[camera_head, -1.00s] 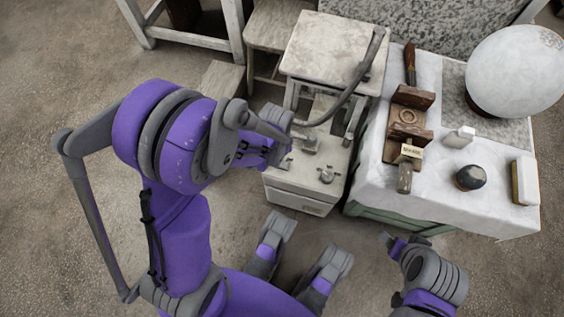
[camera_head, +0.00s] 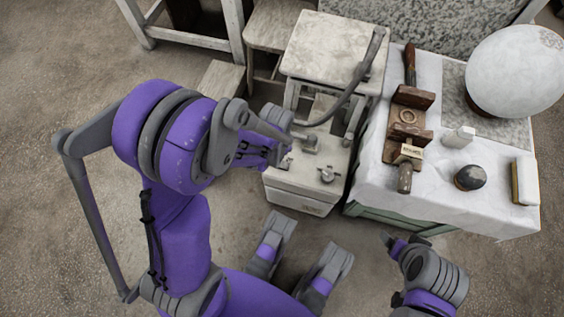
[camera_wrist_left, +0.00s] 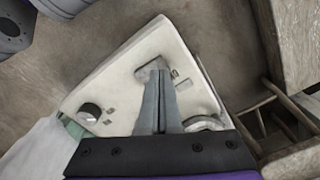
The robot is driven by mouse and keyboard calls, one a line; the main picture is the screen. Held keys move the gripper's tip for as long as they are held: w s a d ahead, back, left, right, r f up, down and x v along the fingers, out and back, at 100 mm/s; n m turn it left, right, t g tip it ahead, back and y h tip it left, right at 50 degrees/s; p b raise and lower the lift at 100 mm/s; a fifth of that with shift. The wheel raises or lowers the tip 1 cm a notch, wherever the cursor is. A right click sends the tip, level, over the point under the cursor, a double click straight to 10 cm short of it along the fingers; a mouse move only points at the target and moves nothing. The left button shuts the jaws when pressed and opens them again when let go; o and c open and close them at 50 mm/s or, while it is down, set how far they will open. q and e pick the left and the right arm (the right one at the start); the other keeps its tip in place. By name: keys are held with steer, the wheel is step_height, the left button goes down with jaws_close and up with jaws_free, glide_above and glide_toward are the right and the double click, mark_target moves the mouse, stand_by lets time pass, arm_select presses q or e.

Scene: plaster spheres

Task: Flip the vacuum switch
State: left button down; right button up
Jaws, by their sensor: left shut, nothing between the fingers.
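The vacuum unit (camera_head: 300,200) is a pale, worn box on the floor, left of the cloth-covered table. A knob (camera_head: 328,174) and a grey hose fitting (camera_head: 310,141) stand on its top. In the left wrist view its white top (camera_wrist_left: 120,75) bears a dark round knob (camera_wrist_left: 90,112), a small grey plate (camera_wrist_left: 153,66) and small marks. My left gripper (camera_head: 284,160) is over the top's left part, shut and empty. In the wrist view its fingertips (camera_wrist_left: 159,72) cover part of the grey plate; I cannot tell whether they touch. My right gripper (camera_head: 388,240) is low at the right, its fingers unclear.
A dark hose (camera_head: 352,90) curves past a pale stool (camera_head: 333,50) behind the unit. The table (camera_head: 440,205) at right holds a large plaster sphere (camera_head: 515,72), a wooden clamp device (camera_head: 408,120), a dark ball (camera_head: 470,177) and small blocks. Floor at left is clear.

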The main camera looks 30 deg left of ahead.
arm_select(q)
steer(key=shift+f+b, duration=0.35)
steer(key=shift+f, duration=0.55)
arm_select(e)
steer(key=shift+f, duration=0.2)
stand_by(0.3)
arm_select(q)
steer(key=shift+r+p, duration=2.8)
steer(key=shift+r, duration=0.75)
arm_select(e)
steer(key=v, duration=0.2)
steer(key=w+v, duration=0.1)
steer(key=v, duration=0.2)
steer(key=shift+r, duration=0.3)
arm_select(q)
steer(key=s+d+r+n+t, duration=0.35)
steer(key=s+r, duration=0.75)
steer(key=r, duration=0.4)
step_height(320, 180, up, 24)
steer(key=w+t+p, duration=0.1)
steer(key=t+p, duration=0.1)
steer(key=p, duration=1.8)
steer(key=shift+w+a+f+p, duration=0.15)
steer(key=shift+w+p, duration=0.05)
steer(key=shift+p, duration=0.2)
arm_select(e)
step_height(320, 180, up, 24)
steer(key=w+t, duration=0.1)
steer(key=shift+w, duration=0.3)
